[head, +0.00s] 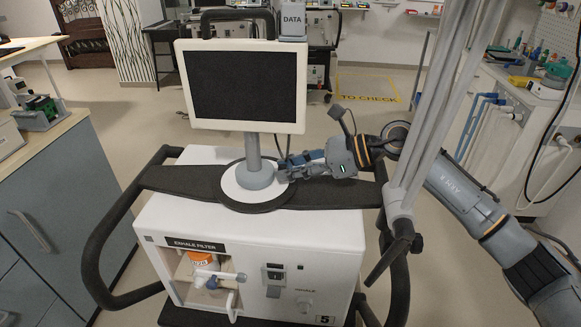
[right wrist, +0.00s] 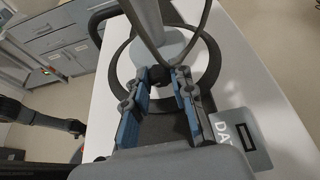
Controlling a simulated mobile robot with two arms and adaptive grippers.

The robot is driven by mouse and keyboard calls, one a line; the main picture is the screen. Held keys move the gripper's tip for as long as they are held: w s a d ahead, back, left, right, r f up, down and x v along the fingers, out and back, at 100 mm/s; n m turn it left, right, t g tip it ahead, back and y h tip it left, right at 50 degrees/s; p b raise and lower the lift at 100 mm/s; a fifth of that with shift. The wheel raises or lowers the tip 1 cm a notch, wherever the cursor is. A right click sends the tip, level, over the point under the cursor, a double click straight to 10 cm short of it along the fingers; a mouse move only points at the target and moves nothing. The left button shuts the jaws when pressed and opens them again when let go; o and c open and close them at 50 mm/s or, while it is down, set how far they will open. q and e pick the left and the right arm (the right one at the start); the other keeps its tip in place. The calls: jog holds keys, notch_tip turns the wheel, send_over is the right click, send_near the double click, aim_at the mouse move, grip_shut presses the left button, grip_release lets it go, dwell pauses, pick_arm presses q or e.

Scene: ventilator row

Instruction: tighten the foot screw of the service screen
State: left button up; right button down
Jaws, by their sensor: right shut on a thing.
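The service screen (head: 245,85) stands upright on a grey column above a round white foot (head: 257,186) on top of the ventilator. The foot screw (right wrist: 159,72) shows in the right wrist view as a small dark knob at the near side of the foot. My right gripper (head: 288,168) reaches in from the right, low beside the column. In the right wrist view its blue-padded fingers (right wrist: 161,82) close on the screw at their tips. The fingers hide the screw in the head view. My left gripper is not in view.
Black handle rails (head: 92,262) flank the white ventilator (head: 340,230). A cable loop crosses above the fingers.

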jog(key=shift+w+m+g, duration=0.15)
jog(key=shift+m+g, duration=0.45)
jog(key=shift+m, duration=0.2)
jog(key=shift+w+m+g+y, duration=0.15)
jog(key=shift+m+g+y, duration=0.35)
jog(key=shift+m+g, duration=0.7)
jog(key=shift+m, duration=0.4)
jog(key=c, duration=1.1)
grip_release()
